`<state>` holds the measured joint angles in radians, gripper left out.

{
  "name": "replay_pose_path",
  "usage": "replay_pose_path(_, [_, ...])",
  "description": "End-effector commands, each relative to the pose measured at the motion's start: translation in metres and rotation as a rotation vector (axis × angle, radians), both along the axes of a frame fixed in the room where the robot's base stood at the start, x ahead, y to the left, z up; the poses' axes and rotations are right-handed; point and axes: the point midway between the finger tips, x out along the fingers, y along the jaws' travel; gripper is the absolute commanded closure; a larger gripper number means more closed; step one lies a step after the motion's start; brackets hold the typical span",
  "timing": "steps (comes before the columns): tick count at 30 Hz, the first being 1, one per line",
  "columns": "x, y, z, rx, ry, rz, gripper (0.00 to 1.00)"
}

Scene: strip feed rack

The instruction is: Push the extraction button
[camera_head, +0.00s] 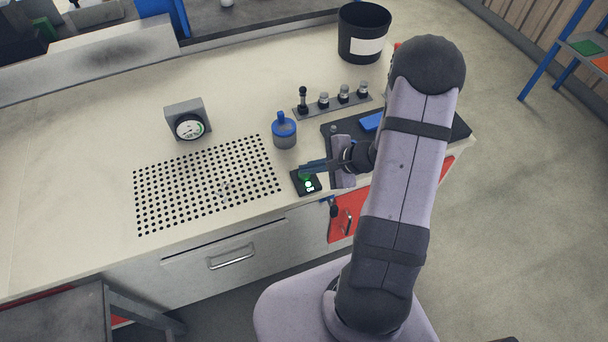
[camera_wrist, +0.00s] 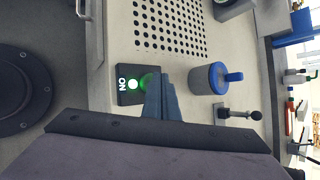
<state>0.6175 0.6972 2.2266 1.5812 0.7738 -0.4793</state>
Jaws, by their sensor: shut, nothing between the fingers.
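The extraction button is a green button (camera_wrist: 148,80) on a small black box (camera_head: 301,187) near the front edge of the bench. The box carries a lit white-green lamp (camera_head: 308,184) and the word "ON", which reads sideways in the wrist view (camera_wrist: 123,85). My gripper (camera_head: 304,167) is shut and empty. Its fingertips are at the green button and partly hide it in both views. In the wrist view the fingertips (camera_wrist: 158,82) overlap the button's edge; I cannot tell whether they touch it.
A perforated grille (camera_head: 207,185) lies left of the button box. The bench's left side is clear.

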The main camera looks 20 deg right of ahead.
Motion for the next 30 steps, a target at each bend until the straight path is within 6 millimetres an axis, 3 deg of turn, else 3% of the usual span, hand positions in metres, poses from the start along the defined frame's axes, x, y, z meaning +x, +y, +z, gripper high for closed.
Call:
replay_pose_path(17, [0.000, 0.000, -0.005, 0.000, 0.000, 0.000, 1.00])
replay_pose_path(30, [0.000, 0.000, 0.006, -0.001, 0.000, 0.001, 1.00])
